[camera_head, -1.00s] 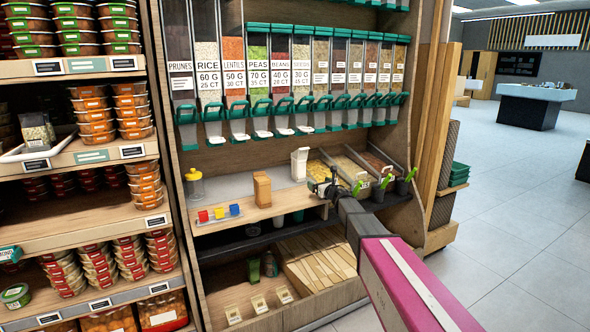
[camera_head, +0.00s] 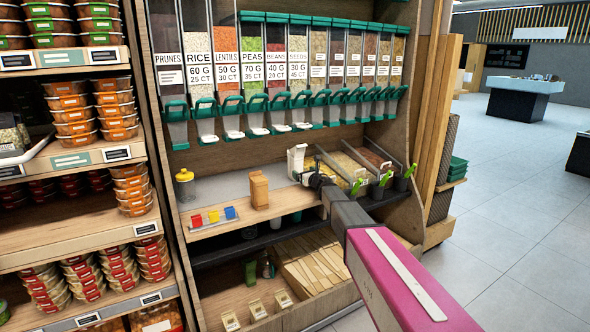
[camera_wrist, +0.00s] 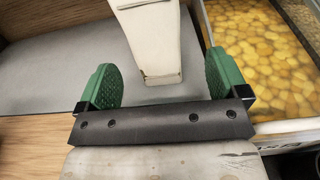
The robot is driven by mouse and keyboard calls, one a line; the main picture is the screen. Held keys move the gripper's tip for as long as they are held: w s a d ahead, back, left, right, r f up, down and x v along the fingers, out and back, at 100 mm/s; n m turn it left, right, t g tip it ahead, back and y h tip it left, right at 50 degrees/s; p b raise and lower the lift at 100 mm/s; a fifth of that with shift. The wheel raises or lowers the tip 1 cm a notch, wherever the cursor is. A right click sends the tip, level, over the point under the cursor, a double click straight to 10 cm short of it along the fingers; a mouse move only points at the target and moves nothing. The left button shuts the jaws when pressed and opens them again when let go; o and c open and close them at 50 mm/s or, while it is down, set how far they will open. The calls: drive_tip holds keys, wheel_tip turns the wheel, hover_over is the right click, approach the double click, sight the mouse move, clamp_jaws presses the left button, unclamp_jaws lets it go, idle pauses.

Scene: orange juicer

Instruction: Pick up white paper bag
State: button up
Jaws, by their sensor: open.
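The white paper bag (camera_head: 296,158) stands upright on the wooden shelf, left of the bulk food bins. In the wrist view the white bag (camera_wrist: 152,45) is seen from close up, between and a little beyond my two green finger pads. My gripper (camera_wrist: 165,88) is open, with one pad on each side of the bag's line and a visible gap to each. In the head view my gripper (camera_head: 306,178) is at the bag, and its dark wrist covers part of the view there.
A brown paper bag (camera_head: 259,189) stands left of the white one. Red, yellow and blue small items (camera_head: 213,216) and a yellow-lidded jar (camera_head: 185,184) are further left. A bin of yellow food (camera_wrist: 250,55) is close on the right. Dispensers (camera_head: 280,70) hang above.

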sight(299, 169)
drive_tip(key=shift+r+x, duration=0.1)
drive_tip(key=shift+x, duration=1.45)
drive_tip(key=shift+r+x, duration=0.15)
drive_tip(key=shift+x, duration=1.4)
drive_tip(key=shift+s+a, duration=0.2)
drive_tip(key=c, duration=1)
